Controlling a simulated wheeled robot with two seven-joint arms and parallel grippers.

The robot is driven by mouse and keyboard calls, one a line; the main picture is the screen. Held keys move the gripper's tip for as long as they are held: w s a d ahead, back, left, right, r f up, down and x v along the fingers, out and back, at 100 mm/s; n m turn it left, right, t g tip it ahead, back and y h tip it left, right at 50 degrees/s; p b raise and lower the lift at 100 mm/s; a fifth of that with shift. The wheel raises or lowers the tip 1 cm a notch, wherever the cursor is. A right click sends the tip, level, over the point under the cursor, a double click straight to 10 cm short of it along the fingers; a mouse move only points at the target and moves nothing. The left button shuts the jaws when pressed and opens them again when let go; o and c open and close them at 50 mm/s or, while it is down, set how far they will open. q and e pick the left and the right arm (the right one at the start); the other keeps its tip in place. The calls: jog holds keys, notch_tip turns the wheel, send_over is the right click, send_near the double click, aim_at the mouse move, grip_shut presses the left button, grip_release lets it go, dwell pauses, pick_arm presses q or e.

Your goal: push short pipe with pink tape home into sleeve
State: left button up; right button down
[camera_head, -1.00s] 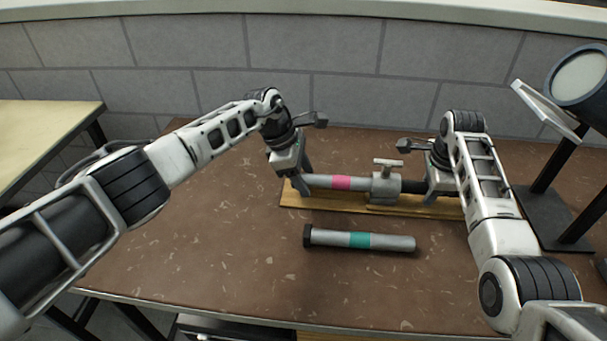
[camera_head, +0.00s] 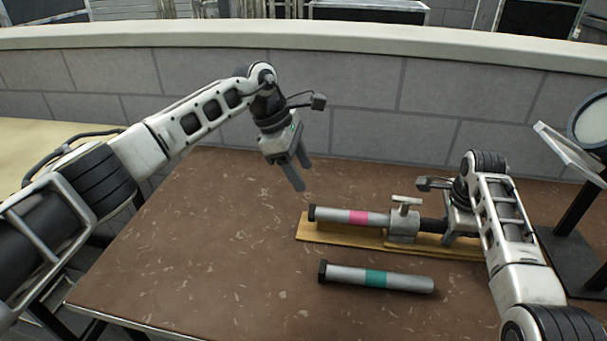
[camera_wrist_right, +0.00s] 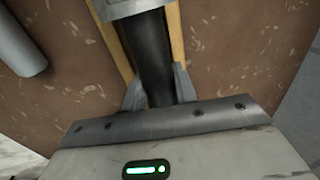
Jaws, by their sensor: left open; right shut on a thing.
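The short pipe with pink tape (camera_head: 340,216) lies along a wooden board, its dark capped end at the left and its right end at the metal sleeve (camera_head: 403,225). The sleeve has a T-shaped handle on top. How deep the pipe sits inside is hidden. My left gripper (camera_head: 298,175) is open and empty, above and left of the pipe, apart from it. My right gripper (camera_wrist_right: 158,90) is shut on the dark bar (camera_wrist_right: 152,55) at the sleeve's right side; this bar also shows in the head view (camera_head: 433,226).
A pipe with teal tape (camera_head: 400,283) lies on the brown table in front of the wooden board (camera_head: 330,232). A lamp-like stand (camera_head: 570,215) is at the right. The table's left part is clear. A grey block wall stands behind.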

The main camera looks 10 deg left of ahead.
jog(key=c, duration=1)
grip_release()
jog(key=shift+f, duration=0.1)
